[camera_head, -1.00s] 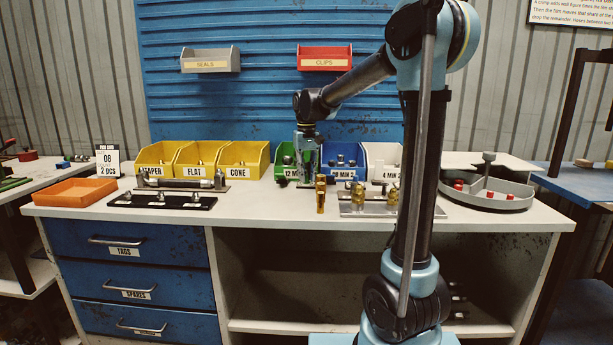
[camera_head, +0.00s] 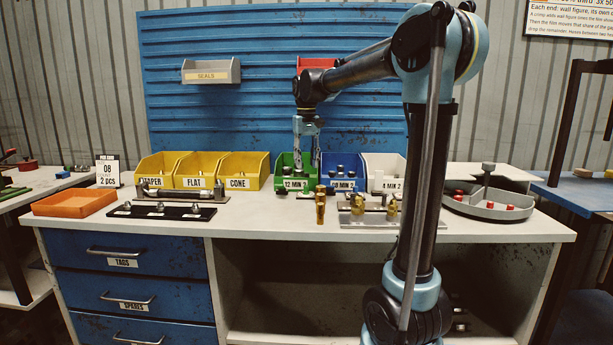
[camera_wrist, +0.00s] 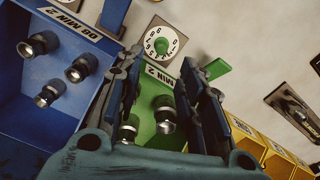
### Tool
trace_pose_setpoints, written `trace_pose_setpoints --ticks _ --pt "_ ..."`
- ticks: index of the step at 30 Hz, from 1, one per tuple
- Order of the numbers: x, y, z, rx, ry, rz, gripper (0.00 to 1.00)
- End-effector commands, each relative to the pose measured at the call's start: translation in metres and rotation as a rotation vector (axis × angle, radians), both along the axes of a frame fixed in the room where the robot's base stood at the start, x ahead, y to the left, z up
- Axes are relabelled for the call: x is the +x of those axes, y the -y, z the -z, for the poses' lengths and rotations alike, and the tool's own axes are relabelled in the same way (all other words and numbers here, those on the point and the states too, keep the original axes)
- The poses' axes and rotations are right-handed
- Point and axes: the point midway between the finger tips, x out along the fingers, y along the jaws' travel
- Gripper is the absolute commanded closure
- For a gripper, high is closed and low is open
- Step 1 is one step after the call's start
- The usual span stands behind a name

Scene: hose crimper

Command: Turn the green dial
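The green dial (camera_wrist: 161,45) shows in the wrist view as a small green knob on a white, numbered face. It lies on the pale bench in front of the green bin. In the head view I cannot make it out. My gripper (camera_head: 307,140) hangs above the green bin (camera_head: 283,173) in the head view. In the wrist view my gripper (camera_wrist: 160,68) is open, its fingers apart, with nothing held. The dial appears just beyond the fingertips, between their lines, and apart from them. Dark fittings (camera_wrist: 165,112) sit in the green bin below the fingers.
A blue bin (camera_head: 343,171) and a white bin (camera_head: 384,171) stand right of the green one, yellow bins (camera_head: 238,170) left. Brass fittings (camera_head: 320,206) stand upright in front. A clamp plate (camera_head: 365,218) and a grey tray (camera_head: 490,213) lie to the right.

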Motion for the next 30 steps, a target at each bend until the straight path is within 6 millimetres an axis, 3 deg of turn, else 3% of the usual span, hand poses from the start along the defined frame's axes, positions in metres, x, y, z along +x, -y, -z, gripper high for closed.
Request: trace_pose_setpoints --ticks 7,20,27,30 --pt "0.0 0.0 -0.026 0.0 0.0 0.0 0.65" --pt "0.0 0.0 -0.032 0.0 0.0 0.002 0.65" --pt "-0.001 -0.001 -0.074 0.0 0.0 0.095 0.65" --pt "-0.002 -0.001 -0.083 0.0 0.0 0.122 0.65"
